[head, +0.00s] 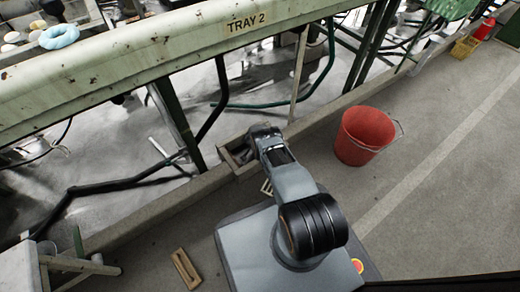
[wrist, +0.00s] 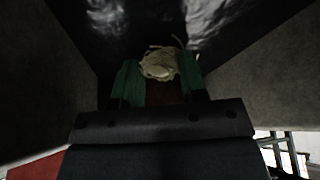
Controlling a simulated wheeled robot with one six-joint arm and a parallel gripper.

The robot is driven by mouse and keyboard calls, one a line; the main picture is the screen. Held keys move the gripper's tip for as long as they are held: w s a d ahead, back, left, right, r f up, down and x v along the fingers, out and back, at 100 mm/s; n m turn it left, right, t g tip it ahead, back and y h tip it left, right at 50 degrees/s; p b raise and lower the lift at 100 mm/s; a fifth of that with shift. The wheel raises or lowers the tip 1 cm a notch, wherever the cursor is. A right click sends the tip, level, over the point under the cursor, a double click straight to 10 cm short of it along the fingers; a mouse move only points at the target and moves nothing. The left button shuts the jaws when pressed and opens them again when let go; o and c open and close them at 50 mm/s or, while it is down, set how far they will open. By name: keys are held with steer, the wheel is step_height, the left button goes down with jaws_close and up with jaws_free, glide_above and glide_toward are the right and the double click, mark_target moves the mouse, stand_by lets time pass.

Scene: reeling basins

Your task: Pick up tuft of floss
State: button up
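The tuft of floss (wrist: 158,66) is a small cream-coloured tangle with loose strands, at the upper middle of the wrist view. My gripper (wrist: 157,63) has its two green fingers on either side of the tuft, near its tips. The tuft fills most of the gap; I cannot tell whether the fingers press on it or only stand around it. In the head view my arm reaches down to a narrow channel (head: 226,166) at the foot of the bench, and the fingers and tuft are hidden there.
Grey walls close in on both sides in the wrist view, with a dark, shiny surface beyond. A red bucket (head: 362,136) stands right of my arm. A small wooden piece (head: 186,269) lies on the floor.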

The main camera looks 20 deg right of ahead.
steer(key=c, duration=0.4)
steer(key=shift+c, duration=0.2)
steer(key=shift+r+p, duration=0.4)
steer(key=shift+r, duration=0.15)
step_height(320, 180, up, 2)
steer(key=shift+r+p, duration=0.2)
steer(key=shift+p, duration=0.7)
steer(key=s+r+p, duration=0.4)
steer(key=s+p, duration=0.3)
steer(key=p, duration=0.3)
steer(key=s+d+r+p, duration=0.1)
steer(key=s+r+p, duration=0.4)
steer(key=p, duration=0.5)
steer(key=shift+s+r, duration=0.25)
steer(key=shift+s, duration=0.65)
